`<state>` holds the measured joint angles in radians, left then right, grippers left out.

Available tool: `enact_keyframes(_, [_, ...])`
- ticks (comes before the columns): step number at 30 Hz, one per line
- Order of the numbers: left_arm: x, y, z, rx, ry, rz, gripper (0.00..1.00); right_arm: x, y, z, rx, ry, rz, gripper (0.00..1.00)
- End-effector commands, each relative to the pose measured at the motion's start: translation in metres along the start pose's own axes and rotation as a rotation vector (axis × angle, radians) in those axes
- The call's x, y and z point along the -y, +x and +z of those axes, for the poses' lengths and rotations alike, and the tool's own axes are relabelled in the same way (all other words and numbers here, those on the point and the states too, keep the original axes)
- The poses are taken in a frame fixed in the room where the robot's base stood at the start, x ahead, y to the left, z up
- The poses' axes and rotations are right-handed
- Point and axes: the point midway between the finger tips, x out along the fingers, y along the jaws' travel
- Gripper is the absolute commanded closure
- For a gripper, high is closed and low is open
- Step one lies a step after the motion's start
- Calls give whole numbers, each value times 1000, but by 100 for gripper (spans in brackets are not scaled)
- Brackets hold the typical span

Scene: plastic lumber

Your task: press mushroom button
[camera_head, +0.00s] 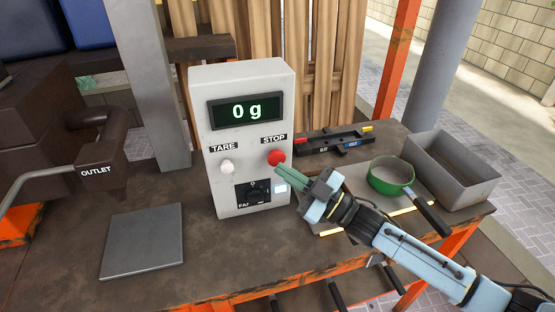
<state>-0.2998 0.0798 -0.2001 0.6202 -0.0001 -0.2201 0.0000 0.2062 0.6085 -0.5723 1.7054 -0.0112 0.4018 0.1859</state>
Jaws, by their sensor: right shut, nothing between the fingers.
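The red mushroom button (276,157) sits under the STOP label on the front of a white control box (236,176). My right gripper (281,167) comes in from the lower right, its green fingers shut and empty. The fingertips are right at the button's lower edge in the picture; I cannot tell whether they touch it. The display (245,111) reads 0 g. My left gripper is not in view.
A flat grey plate (142,240) lies on the table at the left, near a dark pipe marked OUTLET (98,165). A green pan (391,172) and a grey bin (452,170) stand at the right.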

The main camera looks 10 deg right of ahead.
Motion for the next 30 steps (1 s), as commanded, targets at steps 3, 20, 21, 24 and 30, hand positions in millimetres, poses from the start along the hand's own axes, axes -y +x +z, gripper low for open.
enact_keyframes(3, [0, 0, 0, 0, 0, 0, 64, 0, 0, 0, 0, 0, 0, 100])
enact_keyframes(20, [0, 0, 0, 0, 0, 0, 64, 0, 0, 0, 0, 0, 0, 100])
enact_keyframes(21, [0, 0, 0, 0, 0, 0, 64, 0, 0, 0, 0, 0, 0, 100])
enact_keyframes(24, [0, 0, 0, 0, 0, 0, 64, 0, 1, 0, 0, 0, 0, 100])
enact_keyframes(30, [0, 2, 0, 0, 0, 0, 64, -4, 5, 4, -1, -1, 0, 100])
